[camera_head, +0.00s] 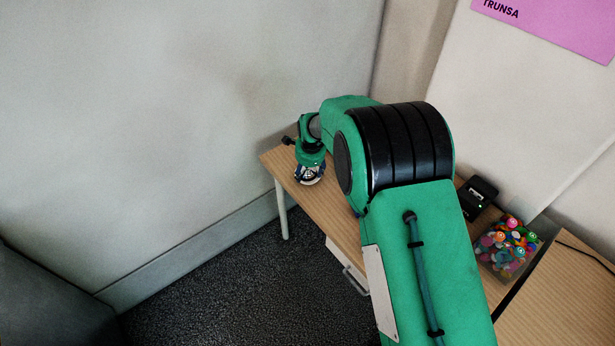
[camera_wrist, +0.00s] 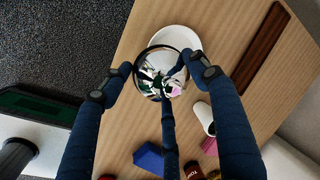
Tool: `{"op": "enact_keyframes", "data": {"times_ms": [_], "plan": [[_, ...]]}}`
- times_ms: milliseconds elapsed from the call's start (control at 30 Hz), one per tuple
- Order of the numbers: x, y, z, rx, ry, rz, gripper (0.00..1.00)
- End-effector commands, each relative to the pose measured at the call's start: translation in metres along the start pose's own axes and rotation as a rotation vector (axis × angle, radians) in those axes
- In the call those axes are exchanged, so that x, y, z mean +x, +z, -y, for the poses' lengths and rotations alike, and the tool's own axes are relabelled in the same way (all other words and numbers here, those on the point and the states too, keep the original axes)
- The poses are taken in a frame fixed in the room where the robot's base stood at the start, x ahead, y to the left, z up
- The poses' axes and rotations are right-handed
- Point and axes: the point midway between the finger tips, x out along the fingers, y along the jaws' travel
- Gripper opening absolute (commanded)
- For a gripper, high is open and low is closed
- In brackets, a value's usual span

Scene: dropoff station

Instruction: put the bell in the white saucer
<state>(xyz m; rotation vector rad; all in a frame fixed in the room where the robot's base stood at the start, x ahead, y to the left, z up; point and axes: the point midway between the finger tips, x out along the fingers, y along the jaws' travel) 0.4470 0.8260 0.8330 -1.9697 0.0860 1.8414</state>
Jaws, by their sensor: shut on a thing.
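I cannot tell whether the bell touches the saucer. In the head view my gripper (camera_head: 309,172) is at the table's far left end, with the held thing small and unclear.
The wooden table (camera_wrist: 235,33) also bears a dark brown strip (camera_wrist: 263,48), a blue block (camera_wrist: 149,158), a white oval thing (camera_wrist: 204,117) and dark red items (camera_wrist: 193,171). In the head view a black device (camera_head: 477,196) and a clear box of colourful pieces (camera_head: 507,249) stand at right.

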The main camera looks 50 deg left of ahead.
Motion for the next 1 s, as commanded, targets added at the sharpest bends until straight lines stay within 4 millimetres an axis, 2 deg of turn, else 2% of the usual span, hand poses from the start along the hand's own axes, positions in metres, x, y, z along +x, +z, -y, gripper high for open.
{"op": "enact_keyframes", "data": {"times_ms": [133,400,1000], "plan": [[0.006,0.0,-0.002,0.0,0.001,0.0,0.25],[0.032,0.001,-0.009,0.0,0.0,0.0,0.25],[0.039,0.001,-0.011,0.0,0.0,0.0,0.24]]}}
